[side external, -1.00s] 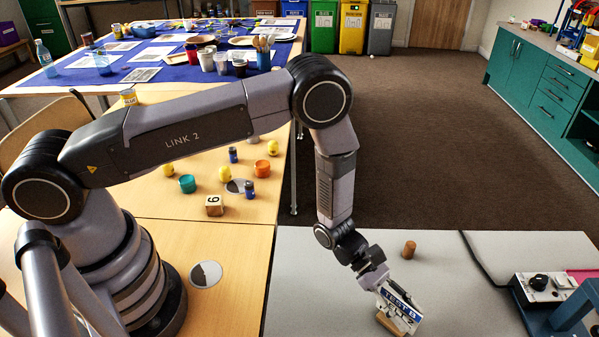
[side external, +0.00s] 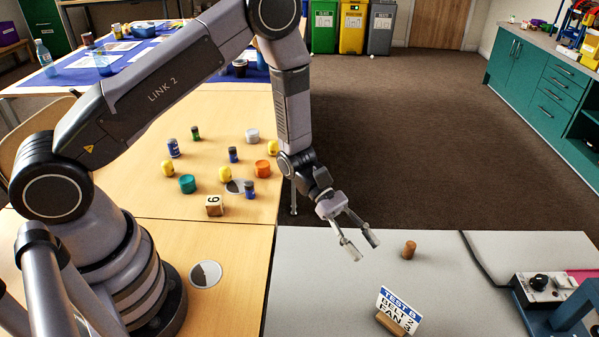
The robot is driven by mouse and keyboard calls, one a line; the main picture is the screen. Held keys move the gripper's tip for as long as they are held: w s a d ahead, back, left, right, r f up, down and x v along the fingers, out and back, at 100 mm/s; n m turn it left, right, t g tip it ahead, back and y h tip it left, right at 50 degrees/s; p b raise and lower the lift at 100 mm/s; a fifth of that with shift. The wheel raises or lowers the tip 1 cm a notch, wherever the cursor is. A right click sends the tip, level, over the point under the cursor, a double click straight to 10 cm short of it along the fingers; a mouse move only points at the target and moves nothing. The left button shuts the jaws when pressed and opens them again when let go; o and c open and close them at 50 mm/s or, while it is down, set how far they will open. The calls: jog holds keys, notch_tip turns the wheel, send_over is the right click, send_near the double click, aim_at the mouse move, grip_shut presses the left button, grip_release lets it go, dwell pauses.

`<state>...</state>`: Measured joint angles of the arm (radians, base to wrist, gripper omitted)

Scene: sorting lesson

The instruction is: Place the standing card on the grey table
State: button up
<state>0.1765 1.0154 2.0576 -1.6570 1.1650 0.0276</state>
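The standing card (side external: 400,308), white with a blue band and the words "TEST B BELT 2 FAN 3", stands upright, leaning back slightly, in a small wooden base (side external: 389,323). It is on the grey table (side external: 320,290), near the front of the picture. My gripper (side external: 363,250) is open and empty above the grey table. It is up and to the left of the card, clear of it. Nothing shows between its fingers.
A brown cork-like cylinder (side external: 409,249) stands on the grey table behind the card. A control box (side external: 544,287) and a black cable are at the right.

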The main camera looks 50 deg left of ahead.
jog(key=s+a+r+m+g+y, duration=0.1)
jog(key=s+a+r+m+y, duration=0.3)
jog(key=r, duration=0.6)
jog(key=s+a+r+m+y, duration=0.1)
jog(key=s+a+r+m, duration=0.45)
jog(key=r, duration=0.45)
jog(key=s+a+r+m+t+y, duration=0.3)
jog(key=s+a+r+y, duration=0.1)
jog(key=a, duration=0.3)
jog(key=s+a+r+m+t+y, duration=0.3)
jog(key=s+a+r+t+y, duration=0.1)
jog(key=s+a, duration=0.2)
jog(key=shift+s+a+r+m+t, duration=0.15)
jog(key=shift+s+a+m+t, duration=0.2)
jog(key=shift+a, duration=0.55)
